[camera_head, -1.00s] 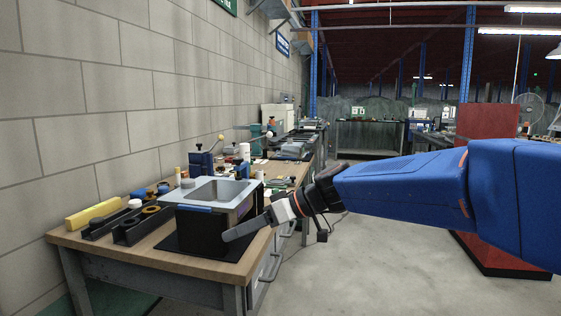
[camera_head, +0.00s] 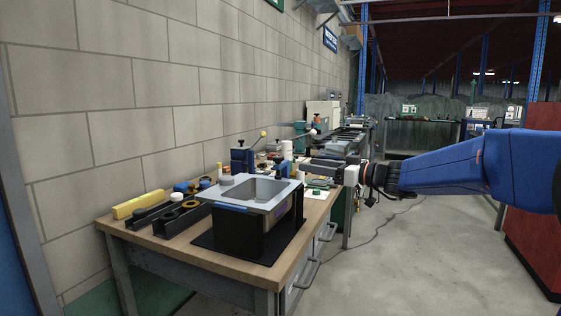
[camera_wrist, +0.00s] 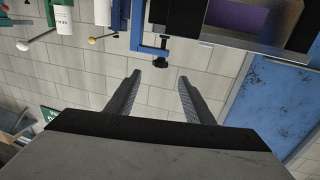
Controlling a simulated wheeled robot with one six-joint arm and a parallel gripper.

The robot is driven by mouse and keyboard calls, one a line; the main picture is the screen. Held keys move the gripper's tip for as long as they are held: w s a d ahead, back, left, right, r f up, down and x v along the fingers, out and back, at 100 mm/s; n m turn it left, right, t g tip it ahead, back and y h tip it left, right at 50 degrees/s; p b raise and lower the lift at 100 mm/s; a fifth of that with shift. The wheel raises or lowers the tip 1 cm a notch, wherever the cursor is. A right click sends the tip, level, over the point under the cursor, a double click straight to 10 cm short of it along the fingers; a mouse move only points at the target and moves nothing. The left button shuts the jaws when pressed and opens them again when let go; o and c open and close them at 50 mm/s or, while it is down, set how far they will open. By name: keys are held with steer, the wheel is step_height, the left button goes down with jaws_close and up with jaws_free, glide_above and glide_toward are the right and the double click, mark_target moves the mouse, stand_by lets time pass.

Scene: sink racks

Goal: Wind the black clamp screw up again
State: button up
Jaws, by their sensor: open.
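The black clamp screw (camera_head: 240,143) stands upright on top of the blue clamp (camera_head: 242,160), behind the grey sink unit (camera_head: 262,191). In the wrist view, which is upside down, the screw's black top (camera_wrist: 160,62) sticks out from the blue clamp (camera_wrist: 153,50) just beyond the fingertips. My gripper (camera_head: 308,163) is level to the right of the clamp in the head view, apart from it. In the wrist view my gripper (camera_wrist: 157,80) shows two separated fingers with nothing between them. The clamp's lower part is hidden behind the sink in the head view.
A dark box (camera_head: 238,232) carries the sink on the bench (camera_head: 122,229). Black holders (camera_head: 180,218) and a yellow bar (camera_head: 138,204) lie to the left. A yellow-tipped lever (camera_head: 263,133) and a white cylinder (camera_head: 287,150) stand near the clamp. The block wall is behind.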

mark_target(278, 160)
steer(key=x, duration=1.3)
steer(key=shift+a, duration=0.35)
steer(key=c, duration=1.1)
